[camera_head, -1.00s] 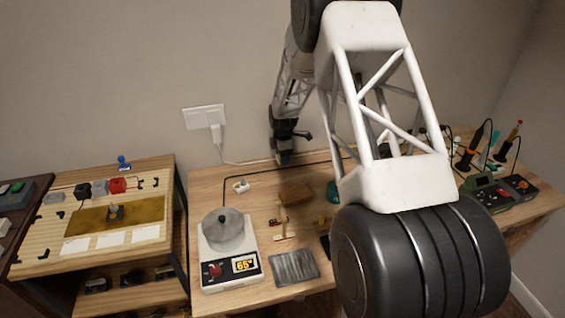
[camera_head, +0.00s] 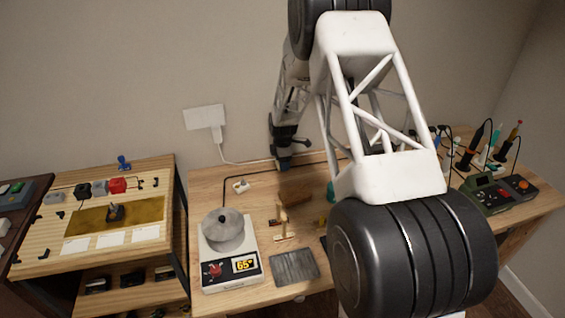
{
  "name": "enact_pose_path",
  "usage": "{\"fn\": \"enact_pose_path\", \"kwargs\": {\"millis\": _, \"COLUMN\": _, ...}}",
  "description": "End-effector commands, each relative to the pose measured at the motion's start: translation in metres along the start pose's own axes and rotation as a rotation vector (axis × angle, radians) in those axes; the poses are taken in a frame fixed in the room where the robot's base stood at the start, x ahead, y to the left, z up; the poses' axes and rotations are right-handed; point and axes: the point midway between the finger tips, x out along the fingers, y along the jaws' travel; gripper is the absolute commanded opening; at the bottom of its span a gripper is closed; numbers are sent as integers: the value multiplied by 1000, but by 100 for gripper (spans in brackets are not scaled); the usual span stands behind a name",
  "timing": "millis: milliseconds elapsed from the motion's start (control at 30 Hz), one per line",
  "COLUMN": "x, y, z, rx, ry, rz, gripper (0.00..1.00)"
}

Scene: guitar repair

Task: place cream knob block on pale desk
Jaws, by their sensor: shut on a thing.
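My gripper (camera_head: 284,163) is at the back of the wooden desk (camera_head: 210,190), low near the wall. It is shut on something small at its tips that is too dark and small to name. A small cream piece (camera_head: 241,186) lies on this desk, to the left of my gripper and apart from it. It looks like the cream knob block, but I cannot be sure at this size. The paler desk (camera_head: 45,240) stands at the left. It bears a gold plate (camera_head: 85,221), and grey, black and red blocks (camera_head: 117,185) in a row behind it.
A scale with a round metal pot (camera_head: 223,231) stands at the wooden desk's left front. A grey ribbed pad (camera_head: 295,266) and a brown block (camera_head: 295,193) lie nearby. Soldering tools (camera_head: 490,190) crowd the right end. My arm hides the desk's right middle.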

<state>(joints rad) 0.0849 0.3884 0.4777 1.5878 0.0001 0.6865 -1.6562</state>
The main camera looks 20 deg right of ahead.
Motion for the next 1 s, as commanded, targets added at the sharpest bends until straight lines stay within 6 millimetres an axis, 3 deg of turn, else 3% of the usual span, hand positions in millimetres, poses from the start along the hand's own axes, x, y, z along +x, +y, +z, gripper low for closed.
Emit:
{"fn": "enact_pose_path", "kwargs": {"millis": 333, "x": 3, "y": 0, "z": 0, "rx": 0, "ry": 0, "rz": -1, "gripper": 33}}
{"fn": "enact_pose_path", "kwargs": {"millis": 367, "x": 3, "y": 0, "z": 0, "rx": 0, "ry": 0, "rz": -1, "gripper": 58}}
{"fn": "enact_pose_path", "kwargs": {"millis": 533, "x": 3, "y": 0, "z": 0, "rx": 0, "ry": 0, "rz": -1, "gripper": 82}}
{"fn": "enact_pose_path", "kwargs": {"millis": 1000, "x": -4, "y": 0, "z": 0, "rx": 0, "ry": 0, "rz": 0, "gripper": 82}}
